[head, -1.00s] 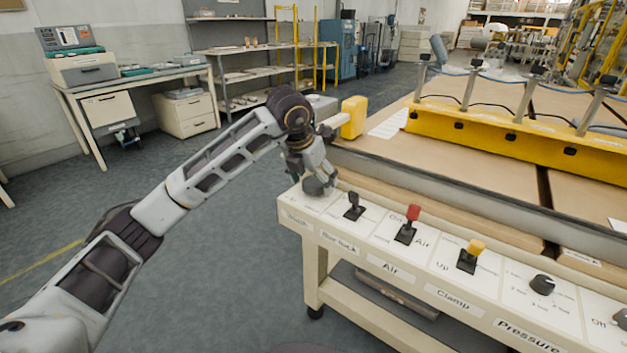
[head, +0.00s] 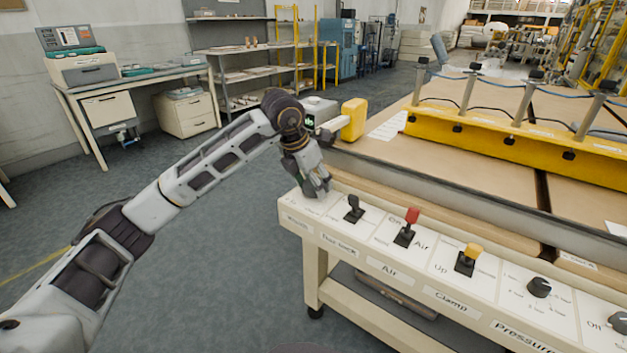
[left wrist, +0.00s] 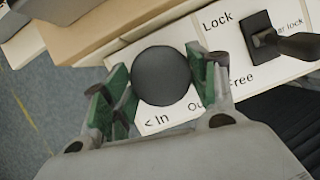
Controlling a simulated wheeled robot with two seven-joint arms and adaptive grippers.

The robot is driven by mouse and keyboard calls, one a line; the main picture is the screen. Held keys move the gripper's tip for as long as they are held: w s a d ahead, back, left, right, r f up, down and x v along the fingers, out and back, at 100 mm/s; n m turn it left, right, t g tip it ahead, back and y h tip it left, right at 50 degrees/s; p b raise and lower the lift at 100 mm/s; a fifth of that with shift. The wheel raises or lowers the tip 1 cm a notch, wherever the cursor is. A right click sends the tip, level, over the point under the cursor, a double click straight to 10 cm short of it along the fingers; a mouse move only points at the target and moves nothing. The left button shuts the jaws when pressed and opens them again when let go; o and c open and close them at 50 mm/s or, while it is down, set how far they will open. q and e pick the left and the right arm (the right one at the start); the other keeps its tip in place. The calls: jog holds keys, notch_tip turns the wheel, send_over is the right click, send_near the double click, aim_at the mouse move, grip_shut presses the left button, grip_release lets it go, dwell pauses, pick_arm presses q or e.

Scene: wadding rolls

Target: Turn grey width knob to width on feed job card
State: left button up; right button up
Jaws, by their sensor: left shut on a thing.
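The grey width knob (left wrist: 162,76) is a dark round disc in the left wrist view, beside printed "In" and "Out" labels. My left gripper (head: 320,190) reaches down to the left end of the control panel. In the left wrist view its green-padded fingers (left wrist: 161,84) are shut on opposite sides of the knob. The fingers hide most of the knob in the head view. A white printed sheet (head: 388,126) lies on the table behind the yellow block; I cannot read it or tell whether it is the feed job card. My right gripper is out of view.
The panel (head: 375,235) carries a black lever (head: 353,209), a red-topped lever (head: 408,227), a yellow-topped lever (head: 467,260) and a black pressure knob (head: 540,287). A grey box (head: 319,108) with a green readout, partly covered by my arm, stands behind my gripper. Floor to the left is open.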

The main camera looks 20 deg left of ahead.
pick_arm(q)
jog(key=shift+m+h+p, duration=0.4)
jog(key=shift+m+p, duration=0.1)
jog(key=shift+m, duration=0.6)
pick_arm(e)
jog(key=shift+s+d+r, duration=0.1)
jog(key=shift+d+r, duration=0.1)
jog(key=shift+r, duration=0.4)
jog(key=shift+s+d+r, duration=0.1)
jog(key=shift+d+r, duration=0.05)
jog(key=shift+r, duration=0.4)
pick_arm(q)
jog(key=o, duration=1)
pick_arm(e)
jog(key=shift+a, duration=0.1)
pick_arm(q)
jog(key=shift+a+r, duration=0.1)
jog(key=shift+r, duration=0.05)
jog(key=shift+v, duration=5.85)
jog(key=shift+w, duration=0.1)
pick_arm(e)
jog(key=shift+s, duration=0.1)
